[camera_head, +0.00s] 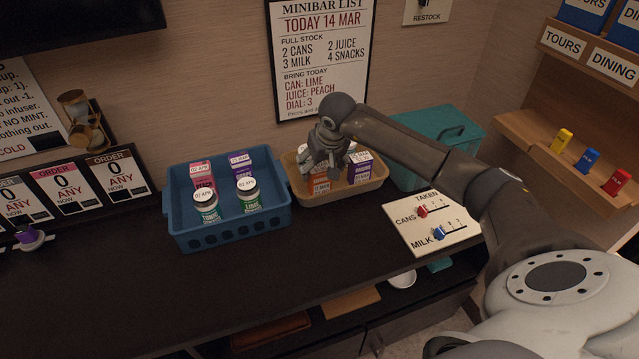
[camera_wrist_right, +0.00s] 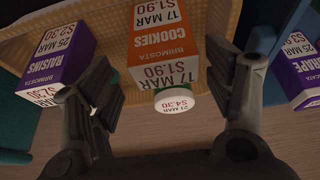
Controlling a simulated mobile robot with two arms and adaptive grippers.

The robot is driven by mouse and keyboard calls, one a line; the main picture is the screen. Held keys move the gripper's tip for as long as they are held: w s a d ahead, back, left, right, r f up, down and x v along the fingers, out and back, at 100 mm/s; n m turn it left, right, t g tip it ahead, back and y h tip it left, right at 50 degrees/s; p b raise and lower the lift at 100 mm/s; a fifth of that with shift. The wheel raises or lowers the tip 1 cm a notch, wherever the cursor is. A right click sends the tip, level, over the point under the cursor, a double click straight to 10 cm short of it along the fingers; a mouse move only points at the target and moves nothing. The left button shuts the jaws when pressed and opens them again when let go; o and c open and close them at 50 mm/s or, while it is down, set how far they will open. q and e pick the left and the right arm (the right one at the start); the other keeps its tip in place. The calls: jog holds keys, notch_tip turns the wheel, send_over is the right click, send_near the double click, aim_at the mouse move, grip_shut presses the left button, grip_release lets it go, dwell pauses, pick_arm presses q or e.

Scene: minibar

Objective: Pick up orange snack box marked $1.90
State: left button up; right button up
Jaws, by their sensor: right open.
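The orange snack box is a cookies box marked 17 MAR and $1.90. In the wrist view the orange box (camera_wrist_right: 160,45) stands in a tan tray, its label upside down. In the head view the orange box (camera_head: 320,184) shows partly below my gripper. My right gripper (camera_head: 326,158) is over the tray. In the wrist view my right gripper (camera_wrist_right: 163,75) has its fingers spread on either side of the orange box, with nothing seen gripped. A white cap (camera_wrist_right: 174,103) marked $4.30 shows between the fingers, overlapping the box's edge. My left gripper is not in view.
The tan tray (camera_head: 346,196) also holds a purple raisins box (camera_wrist_right: 62,50) beside the orange one. A blue crate (camera_head: 232,234) with boxes and jars stands left of it. A teal bin (camera_head: 412,180) is at right. The front counter (camera_head: 240,290) is clear.

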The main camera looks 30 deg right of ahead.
jog(key=x, duration=0.1)
jog(key=b+x, duration=0.2)
jog(key=x, duration=0.1)
jog(key=shift+s+a+f, duration=0.15)
jog(key=shift+s+a, duration=0.05)
jog(key=shift+a, duration=0.15)
jog(key=shift+w+d+f+b, duration=0.1)
jog(key=shift+w+f+b, duration=0.15)
jog(key=shift+f+b, duration=0.2)
jog(key=shift+r, duration=0.2)
jog(key=c, duration=1.1)
